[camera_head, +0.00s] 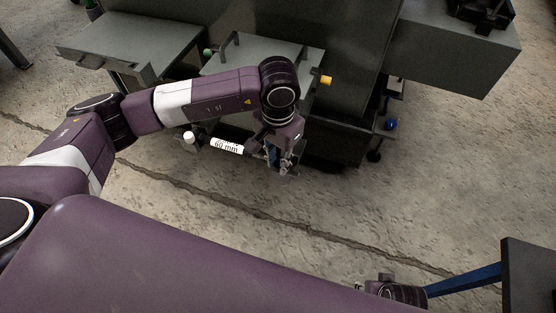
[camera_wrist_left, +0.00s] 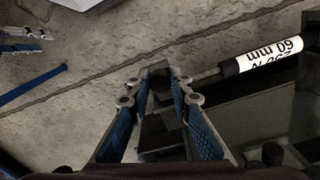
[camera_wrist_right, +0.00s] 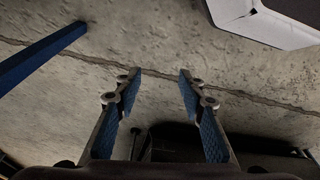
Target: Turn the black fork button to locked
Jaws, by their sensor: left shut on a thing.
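My left gripper (camera_head: 281,158) is low in front of the grey machine. In the left wrist view its blue-padded fingers (camera_wrist_left: 157,88) stand on either side of a dark rounded block (camera_wrist_left: 160,73), which looks like the black fork button. The gripper is shut on it; the fingers hide part of it. A white-labelled cylinder marked "60 mm" (camera_head: 227,146) lies beside the gripper, and a rod runs from it toward the block. Which way the button is turned cannot be told. My right gripper (camera_wrist_right: 160,82) is open and empty above the floor.
The grey machine (camera_head: 350,60) has flat shelves, a yellow knob (camera_head: 326,80) and a blue knob (camera_head: 391,125). A white knob (camera_head: 189,138) is left of the cylinder. A blue bar (camera_head: 465,280) is at lower right. The cracked concrete floor between is clear.

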